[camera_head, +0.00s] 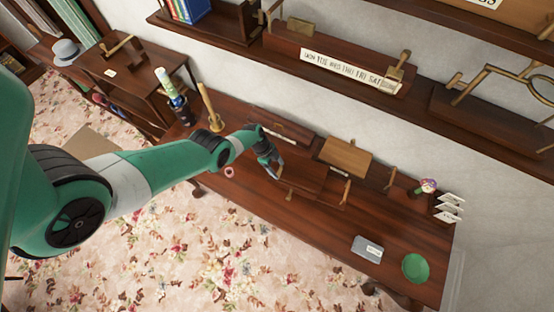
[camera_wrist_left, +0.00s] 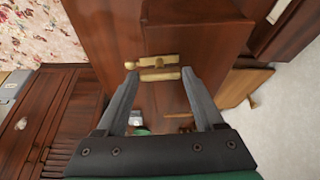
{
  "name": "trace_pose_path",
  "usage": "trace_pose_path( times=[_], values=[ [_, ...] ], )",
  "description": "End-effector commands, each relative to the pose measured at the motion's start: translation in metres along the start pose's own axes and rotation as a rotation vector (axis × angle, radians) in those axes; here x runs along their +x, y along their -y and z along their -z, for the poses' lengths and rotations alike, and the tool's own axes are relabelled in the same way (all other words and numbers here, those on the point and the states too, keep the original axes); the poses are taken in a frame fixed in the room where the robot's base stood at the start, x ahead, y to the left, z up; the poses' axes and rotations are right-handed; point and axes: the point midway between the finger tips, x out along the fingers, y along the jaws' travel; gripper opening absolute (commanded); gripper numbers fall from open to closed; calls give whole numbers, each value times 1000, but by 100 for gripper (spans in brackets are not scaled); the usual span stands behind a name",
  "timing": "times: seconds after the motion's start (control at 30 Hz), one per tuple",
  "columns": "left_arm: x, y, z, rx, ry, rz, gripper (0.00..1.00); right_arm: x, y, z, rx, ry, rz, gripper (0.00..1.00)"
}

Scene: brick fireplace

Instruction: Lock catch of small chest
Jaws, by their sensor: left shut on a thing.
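The small chest (camera_wrist_left: 195,12) is dark reddish-brown wood and fills the upper middle of the left wrist view. Its brass catch (camera_wrist_left: 158,61) is on the face towards my gripper, with a short brass bar beside it. My left gripper (camera_wrist_left: 159,75) has its two fingers on either side of this brass bar, shut on it at the ends. In the head view my left gripper (camera_head: 272,166) is low over the brown wooden pieces on the long table, and the catch is too small to make out there. My right gripper is not in view.
A shelf (camera_head: 290,58) runs along the wall behind.

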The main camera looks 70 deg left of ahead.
Motion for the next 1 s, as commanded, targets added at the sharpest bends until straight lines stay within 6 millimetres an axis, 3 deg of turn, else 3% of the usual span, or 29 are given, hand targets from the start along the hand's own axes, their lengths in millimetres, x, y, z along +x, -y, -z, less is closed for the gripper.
trace_pose_path(
  times=[0.63,0.67,0.8,1.0],
  values=[
    [-1,1,0,51,2,-18,14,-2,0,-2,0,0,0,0],
    [-1,1,0,51,2,-18,75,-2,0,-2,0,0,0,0],
    [-1,1,0,51,1,-18,100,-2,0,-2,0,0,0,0],
    [-1,0,0,50,1,-18,100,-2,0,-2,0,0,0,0]
  ],
)
